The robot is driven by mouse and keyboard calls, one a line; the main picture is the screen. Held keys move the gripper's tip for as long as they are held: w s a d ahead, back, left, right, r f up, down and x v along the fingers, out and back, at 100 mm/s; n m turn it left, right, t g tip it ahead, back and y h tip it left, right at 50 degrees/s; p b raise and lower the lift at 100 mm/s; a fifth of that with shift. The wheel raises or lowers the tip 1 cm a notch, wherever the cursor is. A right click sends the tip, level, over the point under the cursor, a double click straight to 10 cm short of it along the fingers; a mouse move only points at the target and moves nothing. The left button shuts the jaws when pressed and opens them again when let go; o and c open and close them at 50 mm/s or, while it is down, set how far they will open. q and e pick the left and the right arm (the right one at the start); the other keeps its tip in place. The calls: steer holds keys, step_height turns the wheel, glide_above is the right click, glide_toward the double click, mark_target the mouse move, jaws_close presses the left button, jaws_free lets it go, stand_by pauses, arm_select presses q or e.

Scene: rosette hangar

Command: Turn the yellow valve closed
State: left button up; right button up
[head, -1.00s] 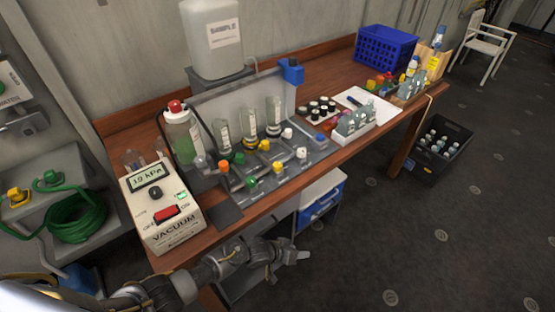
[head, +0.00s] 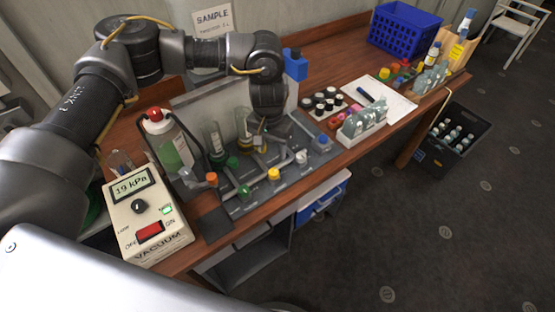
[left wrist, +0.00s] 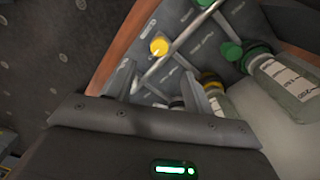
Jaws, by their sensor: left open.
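A yellow valve knob (head: 273,174) sits in the front row of the grey valve panel (head: 240,207). It also shows in the left wrist view (left wrist: 159,46), with a pale line on its top, beyond the fingers. My left gripper (head: 258,143) points down over the panel, behind and slightly left of this knob, near the glass cylinders. In the left wrist view the gripper (left wrist: 160,90) has its fingers apart. Something dark shows low between them; I cannot tell what it is. A yellow part under the gripper is mostly hidden. My right gripper is out of view.
Glass cylinders (head: 214,139) stand close to the left gripper. A green valve knob (head: 244,191) is left of the yellow one. The vacuum box (head: 147,213) reads 19 kPa. A vial rack (head: 363,127) and a blue crate (head: 404,28) stand to the right.

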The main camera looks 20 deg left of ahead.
mark_target(274, 171)
arm_select(q)
steer(key=f+p, duration=0.1)
steer(key=f, duration=0.2)
steer(key=f+p, duration=0.1)
steer(key=f, duration=0.2)
steer(key=f+p, duration=0.1)
steer(key=f, duration=0.2)
steer(key=shift+d+f, duration=0.15)
steer(key=shift+d, duration=0.1)
steer(key=shift+f, duration=0.6)
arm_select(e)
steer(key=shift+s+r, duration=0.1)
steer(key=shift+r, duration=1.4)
arm_select(q)
steer(key=c, duration=1)
steer(key=shift+o, duration=0.2)
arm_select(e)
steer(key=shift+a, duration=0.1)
